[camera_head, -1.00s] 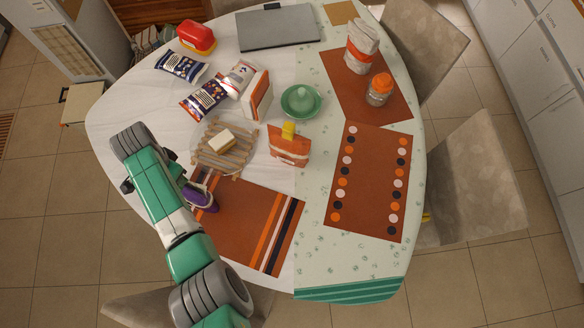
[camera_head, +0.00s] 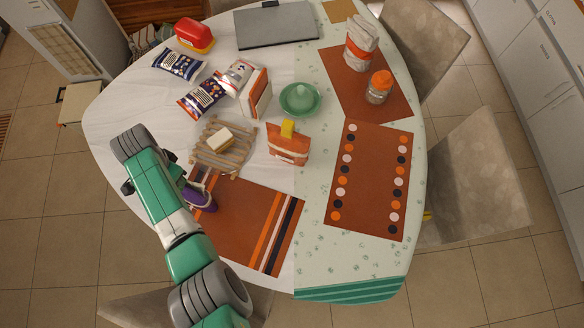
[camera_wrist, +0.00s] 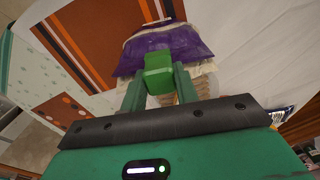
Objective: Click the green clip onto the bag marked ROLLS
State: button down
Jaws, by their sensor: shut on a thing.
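A purple-and-white bag (camera_head: 203,199) stands at the left end of the near orange placemat, partly hidden by my arm. In the wrist view the purple bag (camera_wrist: 175,50) is straight ahead of my gripper (camera_wrist: 158,85); no lettering on it is readable. My gripper is shut on the green clip (camera_wrist: 158,72), which sits between the two fingers. The clip overlaps the lower edge of the purple part; I cannot tell whether it grips the bag or is only in front of it. In the head view my arm hides the gripper and clip.
Close by are a wooden slatted trivet with a butter-like block (camera_head: 221,139) and an orange bag (camera_head: 288,150) with a yellow piece on top. Behind stand a green dish (camera_head: 300,99), snack bags (camera_head: 203,97) and a box. The striped placemat (camera_head: 245,225) is clear to the right.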

jog(key=shift+f, duration=0.3)
jog(key=c, duration=1)
grip_release()
jog(key=shift+c, duration=1.4)
notch_tip(320, 180, up, 7)
jog(key=p, duration=0.6)
jog(key=shift+r+p, duration=0.1)
jog(key=shift+p, duration=0.2)
